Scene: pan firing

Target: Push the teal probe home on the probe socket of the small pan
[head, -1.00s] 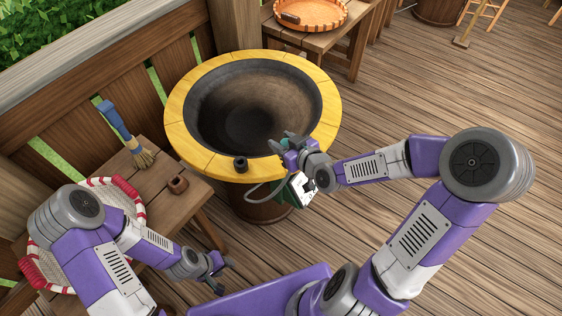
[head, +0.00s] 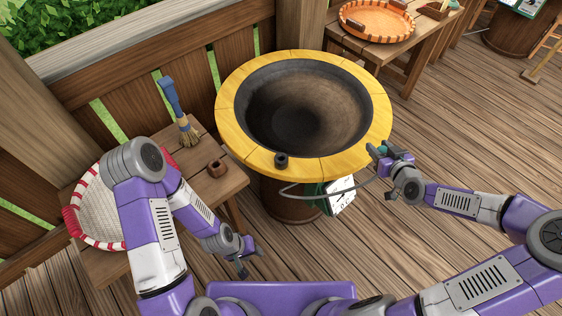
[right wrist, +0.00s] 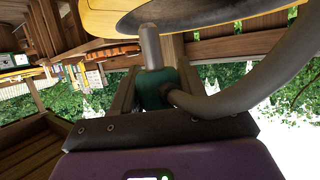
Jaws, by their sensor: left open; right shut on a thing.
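The pan (head: 378,88) is a wide dark bowl with a yellow rim on a wooden barrel. A short black cylinder, seemingly the probe socket (head: 281,160), stands on its front rim. My right gripper (head: 374,150) is shut on the teal probe (head: 383,148), just off the rim's right side and well right of the socket. In the right wrist view the probe's teal body (right wrist: 155,90) sits between the fingers, its rounded grey end (right wrist: 150,42) pointing up toward the yellow rim, with a thick cable at its side. My left gripper (head: 250,262) is open and empty, low in front of the pan.
A grey cable (head: 330,194) runs from the probe to a green-and-white box (head: 340,196) below the rim. An orange tray (head: 377,22) stands at the back right.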

